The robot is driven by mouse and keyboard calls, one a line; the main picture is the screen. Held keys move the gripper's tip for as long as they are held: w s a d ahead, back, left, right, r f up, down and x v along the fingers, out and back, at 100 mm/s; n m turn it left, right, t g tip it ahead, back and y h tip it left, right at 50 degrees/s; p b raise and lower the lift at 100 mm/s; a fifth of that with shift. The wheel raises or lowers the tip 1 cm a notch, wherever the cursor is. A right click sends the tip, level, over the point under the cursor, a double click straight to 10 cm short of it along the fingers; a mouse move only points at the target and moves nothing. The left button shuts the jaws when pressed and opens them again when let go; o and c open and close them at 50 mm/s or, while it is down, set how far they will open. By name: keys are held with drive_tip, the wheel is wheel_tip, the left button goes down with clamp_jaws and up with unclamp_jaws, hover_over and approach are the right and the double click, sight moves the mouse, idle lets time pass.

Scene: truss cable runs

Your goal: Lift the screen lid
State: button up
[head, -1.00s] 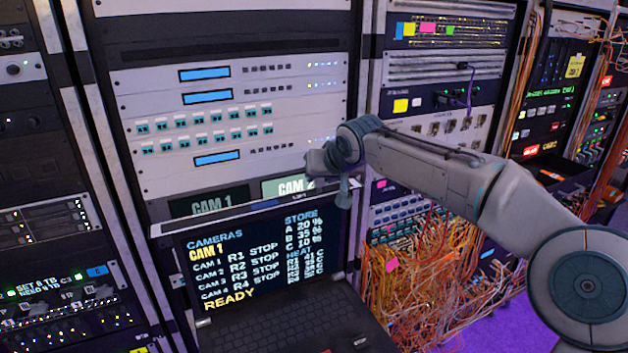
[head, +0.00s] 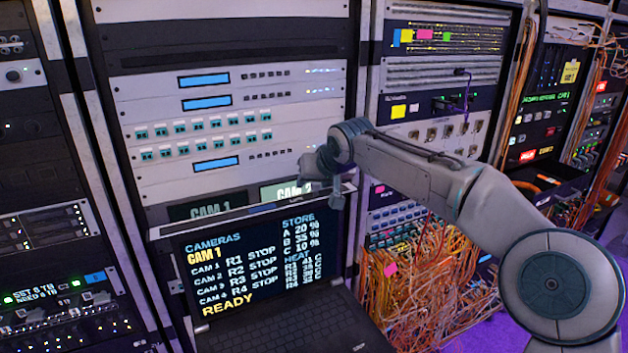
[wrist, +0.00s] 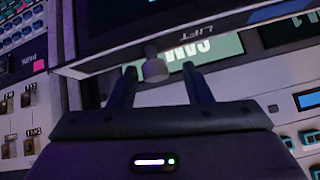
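The screen lid (head: 262,262) stands raised at the back of a black keyboard console, showing a CAMERAS list and READY. In the wrist view, the lid's top edge (wrist: 130,50) carries a LIFT label. A small grey knob (wrist: 153,72) sticks out from that edge. My gripper (wrist: 159,67) is open, its two dark fingers on either side of the knob with gaps showing. In the head view my gripper (head: 318,178) is at the lid's upper right edge, partly hidden by my own wrist.
The keyboard (head: 295,330) lies below the screen. A rack panel with blue displays (head: 205,102) rises behind the lid. Loose orange cables (head: 430,275) hang to the right of the console. Another dark rack (head: 45,215) stands close on the left.

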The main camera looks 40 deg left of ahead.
drive_tip(key=shift+d+r, duration=0.2)
drive_tip(key=b+v, duration=0.4)
drive_tip(key=v, duration=0.9)
drive_tip(key=shift+d, duration=0.25)
drive_tip(key=shift+s, duration=0.15)
